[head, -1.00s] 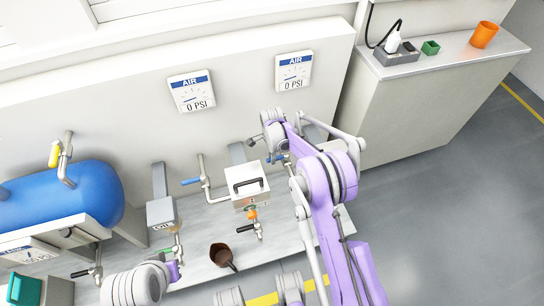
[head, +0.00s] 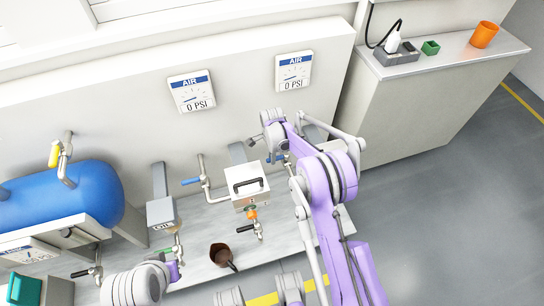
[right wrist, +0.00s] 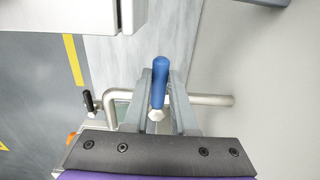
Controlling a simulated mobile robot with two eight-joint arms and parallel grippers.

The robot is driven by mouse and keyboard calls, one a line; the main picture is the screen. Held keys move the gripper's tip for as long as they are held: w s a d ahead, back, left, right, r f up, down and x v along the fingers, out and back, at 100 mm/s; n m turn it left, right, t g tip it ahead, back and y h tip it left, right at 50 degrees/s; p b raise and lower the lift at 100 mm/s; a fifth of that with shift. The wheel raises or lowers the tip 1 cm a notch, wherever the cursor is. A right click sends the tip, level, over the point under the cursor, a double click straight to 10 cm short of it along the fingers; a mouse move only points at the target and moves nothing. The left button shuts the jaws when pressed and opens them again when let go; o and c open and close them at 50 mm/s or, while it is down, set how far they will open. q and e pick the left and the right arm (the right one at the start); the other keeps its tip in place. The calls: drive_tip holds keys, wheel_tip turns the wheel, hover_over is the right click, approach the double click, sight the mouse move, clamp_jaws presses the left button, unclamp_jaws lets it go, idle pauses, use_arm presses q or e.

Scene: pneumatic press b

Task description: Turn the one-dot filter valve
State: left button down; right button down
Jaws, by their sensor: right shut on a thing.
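A blue valve handle (right wrist: 160,85) stands between the two grey fingers of my right gripper (right wrist: 162,75) in the right wrist view. The gripper is shut on it. The handle's metal hub shows just below it, beside a bent metal pipe (right wrist: 210,100). In the head view my right arm covers most of this valve, and only a bit of blue (head: 284,158) shows. Another blue-handled valve (head: 190,181) sits on a pipe further left. I cannot make out any dot marks. My left arm comes in at the lower left, but its fingers do not show.
A grey box with a black handle (head: 262,199) and a black-handled valve (head: 246,228) stand left of my right arm. A brown cup (head: 221,255) is on the bench. A blue tank (head: 95,192) is at the left. Both wall gauges, one at the right (head: 293,72), read 0 PSI.

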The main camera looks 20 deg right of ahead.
drive_tip(key=shift+s, duration=0.15)
idle(0.5)
drive_tip(key=shift+s+d+n+b, duration=0.7)
drive_tip(key=shift+s+d+n, duration=0.3)
drive_tip(key=shift+n, duration=2)
drive_tip(key=shift+s+d+n+b, duration=0.7)
drive_tip(key=shift+s+d+n, duration=0.35)
drive_tip(key=shift+n, duration=1.95)
drive_tip(key=shift+s+d+n+b, duration=0.75)
drive_tip(key=shift+d+n, duration=0.4)
drive_tip(key=shift+n, duration=1.85)
drive_tip(key=c, duration=0.7)
unclamp_jaws()
drive_tip(key=shift+r, duration=0.1)
